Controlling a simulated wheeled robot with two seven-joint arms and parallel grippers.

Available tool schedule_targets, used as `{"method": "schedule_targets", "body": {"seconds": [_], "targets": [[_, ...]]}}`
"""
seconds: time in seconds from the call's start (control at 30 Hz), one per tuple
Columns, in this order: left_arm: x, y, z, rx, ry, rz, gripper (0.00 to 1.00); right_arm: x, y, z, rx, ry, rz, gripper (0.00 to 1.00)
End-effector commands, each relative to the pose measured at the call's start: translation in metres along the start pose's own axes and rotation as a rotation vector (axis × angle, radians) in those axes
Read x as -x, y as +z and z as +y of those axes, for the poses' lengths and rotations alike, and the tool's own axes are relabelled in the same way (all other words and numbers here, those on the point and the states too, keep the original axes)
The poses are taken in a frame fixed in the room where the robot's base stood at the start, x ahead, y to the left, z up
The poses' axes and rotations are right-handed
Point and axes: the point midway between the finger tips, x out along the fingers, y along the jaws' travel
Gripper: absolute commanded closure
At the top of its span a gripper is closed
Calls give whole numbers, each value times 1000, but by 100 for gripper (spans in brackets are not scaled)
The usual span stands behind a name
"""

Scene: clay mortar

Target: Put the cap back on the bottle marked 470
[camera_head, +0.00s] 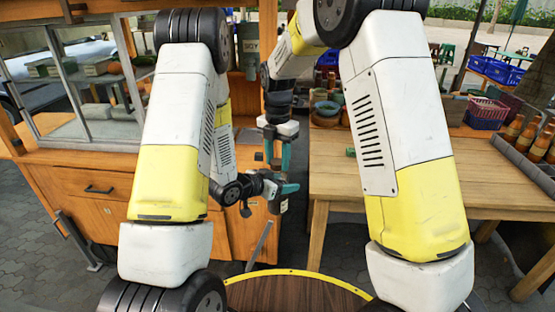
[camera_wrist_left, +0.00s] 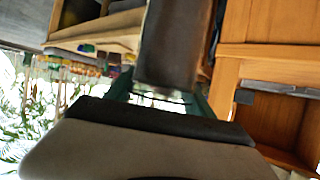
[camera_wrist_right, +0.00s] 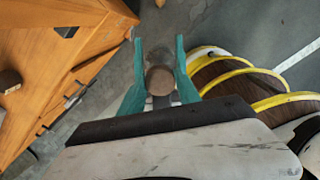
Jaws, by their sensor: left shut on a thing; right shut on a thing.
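My left gripper (camera_head: 268,190) is in the middle of the head view, in front of the wooden cart. In the left wrist view, its teal fingers are shut on a dark, smooth bottle (camera_wrist_left: 174,45); no marking can be read. My right gripper (camera_head: 278,155) points down from above, close over the left one. In the right wrist view, its fingers are shut on a small brown round thing, seemingly the cap (camera_wrist_right: 160,80). I cannot tell whether cap and bottle touch; the bottle's mouth is hidden.
A wooden table (camera_head: 330,175) stands at the right, with bowls (camera_head: 327,110) at its back. A drawered wooden cart (camera_head: 80,190) with a glass case stands at the left. Blue crates (camera_head: 497,70) and a pink basket (camera_head: 486,112) are at the back right.

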Motion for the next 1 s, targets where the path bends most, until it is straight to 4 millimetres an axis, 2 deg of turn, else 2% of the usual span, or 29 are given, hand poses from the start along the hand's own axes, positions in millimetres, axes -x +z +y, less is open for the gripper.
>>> {"method": "schedule_targets", "body": {"seconds": [0.2, 0.4, 0.77, 0.8, 0.9, 1.0], "targets": [[0, -1, 0, -1, 1, 2, 100, 0, 0, 0, -412, 1, 0, 100], [0, -1, 0, -1, 1, 2, 100, 0, 0, 0, -689, 1, 0, 100], [0, -1, 1, -1, 2, 2, 100, 0, 0, 1, -741, 2, 0, 100], [0, -1, 1, -1, 2, 1, 100, 0, 0, 1, -740, 2, 0, 55], [0, -1, 1, -1, 2, 1, 100, 0, 0, 0, -740, 2, 0, 39], [0, -1, 0, -1, 1, 2, 100, 0, 0, 0, -739, 1, 0, 39]]}}
